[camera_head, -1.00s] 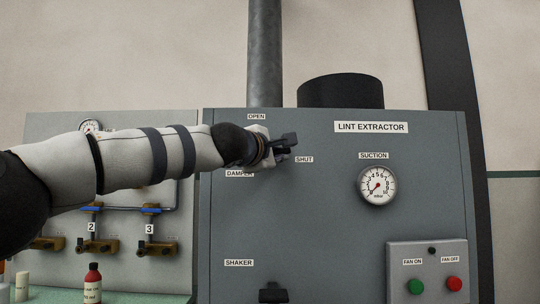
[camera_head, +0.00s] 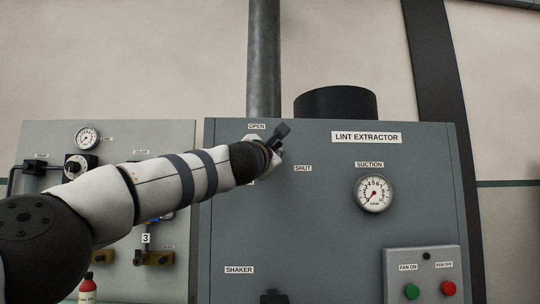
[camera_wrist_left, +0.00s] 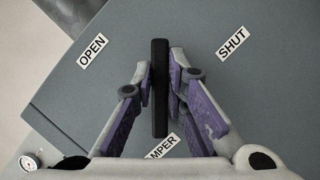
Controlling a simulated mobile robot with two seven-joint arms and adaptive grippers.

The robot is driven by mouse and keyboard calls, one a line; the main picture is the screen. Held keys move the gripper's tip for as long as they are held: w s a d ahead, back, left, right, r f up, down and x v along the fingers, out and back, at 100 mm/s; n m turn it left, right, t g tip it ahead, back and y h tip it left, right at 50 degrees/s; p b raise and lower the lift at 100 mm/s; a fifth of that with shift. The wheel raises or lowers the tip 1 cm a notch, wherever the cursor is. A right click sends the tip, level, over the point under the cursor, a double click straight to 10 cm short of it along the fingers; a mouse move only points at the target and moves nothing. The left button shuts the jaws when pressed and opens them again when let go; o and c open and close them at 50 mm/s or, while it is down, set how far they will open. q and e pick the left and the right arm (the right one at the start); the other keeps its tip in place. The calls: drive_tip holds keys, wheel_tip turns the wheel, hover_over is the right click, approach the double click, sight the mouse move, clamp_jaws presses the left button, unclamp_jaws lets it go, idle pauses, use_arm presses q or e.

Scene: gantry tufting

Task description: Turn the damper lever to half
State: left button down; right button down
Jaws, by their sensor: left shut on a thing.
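The damper lever is a black bar (camera_wrist_left: 160,115) that runs between the fingers of my left gripper (camera_wrist_left: 161,75) in the left wrist view. The fingers, with purple inner faces, are shut on it. In the head view the lever's dark end (camera_head: 282,130) sticks out up and to the right past my left gripper (camera_head: 273,150). The lever points between the OPEN label (camera_head: 257,126) and the SHUT label (camera_head: 303,168). The DAMPER label is partly hidden by the gripper in the left wrist view (camera_wrist_left: 162,147). My right gripper is out of view.
The grey LINT EXTRACTOR cabinet (camera_head: 330,230) carries a suction gauge (camera_head: 373,193), a green button (camera_head: 411,291) and a red button (camera_head: 448,288). A panel with gauges and valves (camera_head: 110,140) stands to the left behind my arm.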

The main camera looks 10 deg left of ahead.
use_arm(q)
drive_tip(key=shift+r, duration=0.1)
idle(0.3)
drive_tip(key=c, duration=1.6)
unclamp_jaws()
drive_tip(key=v, duration=1.2)
